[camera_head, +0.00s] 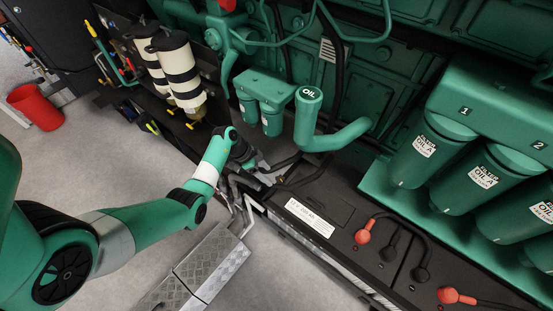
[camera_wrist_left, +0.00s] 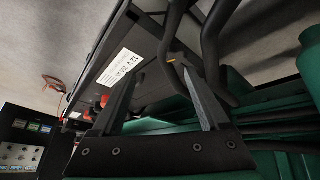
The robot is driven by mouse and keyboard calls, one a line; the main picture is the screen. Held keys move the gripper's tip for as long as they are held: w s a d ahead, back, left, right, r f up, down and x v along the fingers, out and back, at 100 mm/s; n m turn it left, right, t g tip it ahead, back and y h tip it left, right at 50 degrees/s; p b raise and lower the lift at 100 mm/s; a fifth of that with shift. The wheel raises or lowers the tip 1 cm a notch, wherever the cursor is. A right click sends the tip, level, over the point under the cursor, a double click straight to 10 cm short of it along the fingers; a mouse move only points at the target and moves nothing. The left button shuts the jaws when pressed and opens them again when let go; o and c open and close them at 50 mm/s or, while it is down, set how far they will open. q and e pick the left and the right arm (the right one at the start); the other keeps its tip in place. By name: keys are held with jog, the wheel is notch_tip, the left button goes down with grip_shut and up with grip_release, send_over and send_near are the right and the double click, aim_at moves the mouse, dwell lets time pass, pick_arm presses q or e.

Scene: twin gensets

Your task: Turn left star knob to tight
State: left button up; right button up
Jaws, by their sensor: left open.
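I cannot make out a star knob in either view. My left gripper (camera_head: 258,172) is at the end of the green arm, by the near left corner of the black battery box (camera_head: 328,195) and below the green oil filler pipe (camera_head: 308,118). In the left wrist view its two dark fingers (camera_wrist_left: 158,72) are spread apart with nothing held between them. Black hoses (camera_wrist_left: 212,50) pass just beyond the fingers, with a small orange mark near one of them. My right gripper is not in view.
Red (camera_head: 365,236) and black (camera_head: 390,247) terminal caps sit on the battery box. Numbered green oil filters (camera_head: 432,150) stand at right, banded cream filters (camera_head: 180,75) at upper left. A metal tread-plate step (camera_head: 213,262) lies below the gripper. A red bucket (camera_head: 36,106) stands on open floor.

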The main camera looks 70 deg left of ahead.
aim_at(279, 179)
pick_arm(q)
jog(key=w+f+b, duration=0.1)
jog(key=f+b, duration=0.1)
jog(key=w+f+y+b, duration=0.1)
jog(key=w+f+b, duration=0.1)
jog(key=f, duration=0.1)
jog(key=w+f+y+b, duration=0.1)
jog(key=w+f+b, duration=0.1)
jog(key=shift+a+f+n+g+b, duration=0.2)
jog(key=shift+a+n+g+b, duration=0.05)
jog(key=shift+n+g+b, duration=0.15)
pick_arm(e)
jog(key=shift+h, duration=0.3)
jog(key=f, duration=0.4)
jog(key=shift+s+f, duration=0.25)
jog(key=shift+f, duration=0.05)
pick_arm(q)
grip_shut()
